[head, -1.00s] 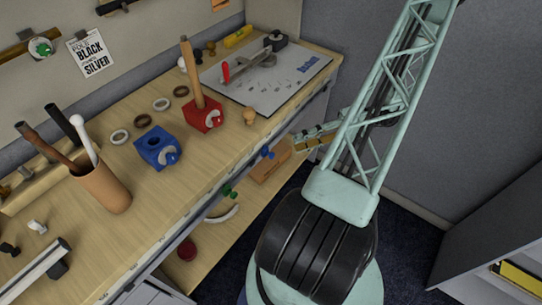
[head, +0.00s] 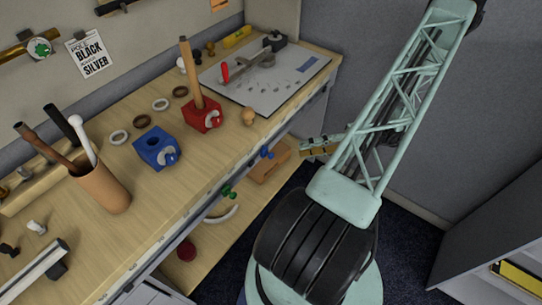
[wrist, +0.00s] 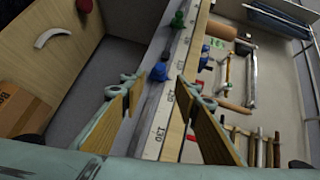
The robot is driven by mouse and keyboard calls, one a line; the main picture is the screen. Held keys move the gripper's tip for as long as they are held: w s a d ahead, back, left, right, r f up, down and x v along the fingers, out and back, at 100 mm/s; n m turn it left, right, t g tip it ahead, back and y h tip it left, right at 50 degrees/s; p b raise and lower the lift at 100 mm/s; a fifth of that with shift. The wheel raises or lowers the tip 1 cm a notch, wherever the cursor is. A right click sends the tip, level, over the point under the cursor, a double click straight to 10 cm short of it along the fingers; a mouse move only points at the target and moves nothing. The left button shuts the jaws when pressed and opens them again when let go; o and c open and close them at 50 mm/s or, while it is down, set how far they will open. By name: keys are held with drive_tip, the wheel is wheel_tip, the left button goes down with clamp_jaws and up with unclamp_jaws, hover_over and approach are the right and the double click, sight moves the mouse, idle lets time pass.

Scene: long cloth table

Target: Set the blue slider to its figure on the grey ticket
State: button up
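The blue slider (head: 266,153) sits on the rail along the table's front edge, with a green slider (head: 229,192) further along toward the lower left. In the wrist view, the blue slider (wrist: 160,71) lies just beyond my fingertips, between them and untouched. A pale scale strip (wrist: 148,148) with printed numbers runs along the rail; 130 is legible near the fingers. My gripper (wrist: 156,82) is open and empty, and in the head view it (head: 318,147) is right of the blue slider, off the front edge. I cannot make out a grey ticket.
On the table stand a blue block (head: 155,147), a red block (head: 203,115) with an upright stick, a cup of rods (head: 103,186) and a white board (head: 290,88). A shelf below holds a brown box (head: 270,162). A card (head: 90,54) reading BLACK, SILVER hangs behind.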

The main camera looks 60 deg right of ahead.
sight(271, 156)
drive_tip(key=shift+b+x, duration=0.7)
drive_tip(key=shift+x, duration=6.05)
drive_tip(key=shift+a, duration=0.1)
drive_tip(key=shift+c, duration=0.3)
drive_tip(key=c, duration=0.8)
